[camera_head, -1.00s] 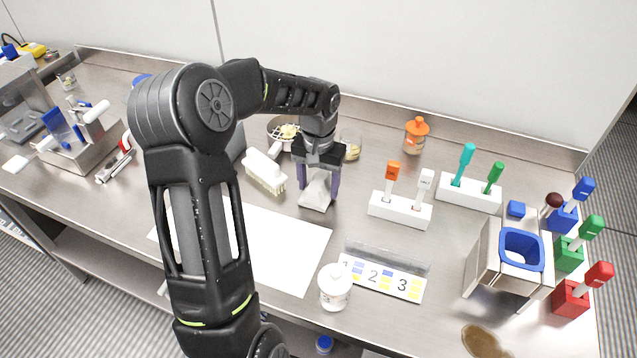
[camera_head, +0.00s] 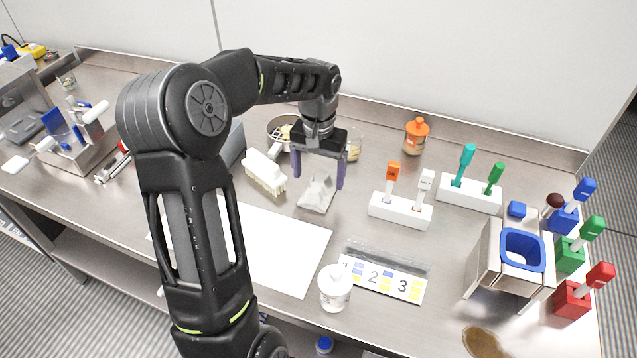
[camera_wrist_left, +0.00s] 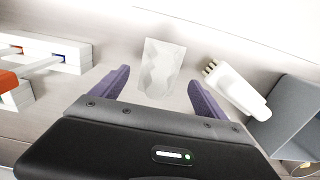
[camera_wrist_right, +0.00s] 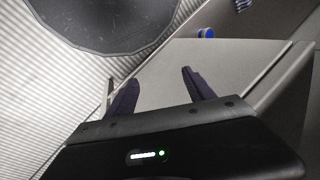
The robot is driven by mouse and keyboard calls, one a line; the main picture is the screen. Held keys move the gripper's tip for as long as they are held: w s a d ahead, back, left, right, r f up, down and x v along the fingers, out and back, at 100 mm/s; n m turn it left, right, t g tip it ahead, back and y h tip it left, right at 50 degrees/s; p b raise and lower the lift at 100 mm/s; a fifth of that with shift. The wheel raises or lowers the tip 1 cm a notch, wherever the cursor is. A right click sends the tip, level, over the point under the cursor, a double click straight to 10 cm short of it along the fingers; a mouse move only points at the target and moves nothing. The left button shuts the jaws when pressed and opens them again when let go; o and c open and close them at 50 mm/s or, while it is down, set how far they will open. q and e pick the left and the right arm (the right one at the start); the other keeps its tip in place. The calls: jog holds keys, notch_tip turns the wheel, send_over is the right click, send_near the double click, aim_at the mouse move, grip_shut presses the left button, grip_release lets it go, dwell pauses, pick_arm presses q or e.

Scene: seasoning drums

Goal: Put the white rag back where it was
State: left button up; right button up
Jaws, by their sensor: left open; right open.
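The white rag (camera_head: 317,194) lies crumpled on the steel table, between the white brush and the white holder with the orange-handled tool. It also shows in the left wrist view (camera_wrist_left: 161,66), apart from the fingers. My left gripper (camera_head: 319,180) is open and empty above the rag, its two purple fingers spread to either side. My right gripper (camera_wrist_right: 158,88) is open and empty; it shows only in its own wrist view, near the floor and a table edge.
A white sheet (camera_head: 285,248), a white jar (camera_head: 335,288) and a numbered card (camera_head: 383,277) lie nearer the front. An orange-lidded jar (camera_head: 415,138) stands behind.

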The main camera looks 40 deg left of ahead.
aim_at(318, 182)
pick_arm(q)
notch_tip(318, 182, up, 8)
dwell(1.1)
